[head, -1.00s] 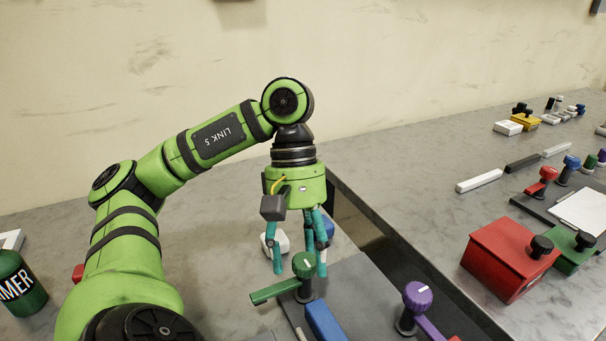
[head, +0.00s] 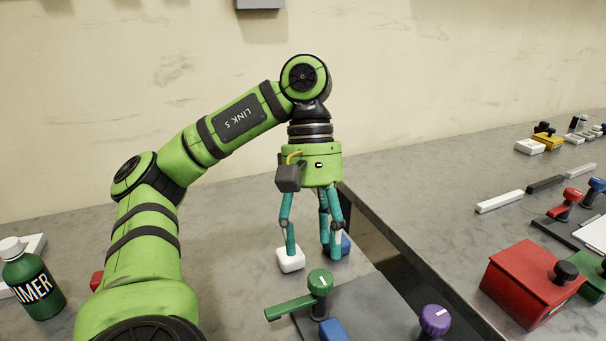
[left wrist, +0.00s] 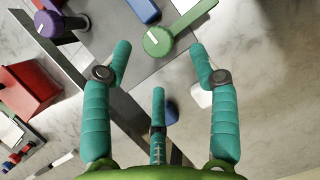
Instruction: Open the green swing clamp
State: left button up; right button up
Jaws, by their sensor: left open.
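The green swing clamp shows in the head view with its round green knob (head: 320,282) and a green arm pointing left over a grey plate (head: 372,292). It also shows in the left wrist view (left wrist: 157,41), its arm running up to the right. My left gripper (head: 313,248) is open and empty, fingers pointing down, behind and above the knob in the head view. In the left wrist view its fingers are spread, with the clamp beyond the fingertips and apart from them. My right gripper is not in view.
A purple clamp (head: 434,320) and a blue block (head: 332,330) are near the green clamp. A white block (head: 290,262) and a blue object (head: 345,246) sit beneath my fingers. A red box (head: 528,285) stands on the right counter, past a dark gap. A bottle (head: 32,282) is at left.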

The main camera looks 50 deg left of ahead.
pick_arm(q)
jog(key=w+a, duration=0.5)
jog(key=a, duration=0.5)
jog(key=shift+w+a, duration=0.25)
dwell(0.4)
dwell(0.4)
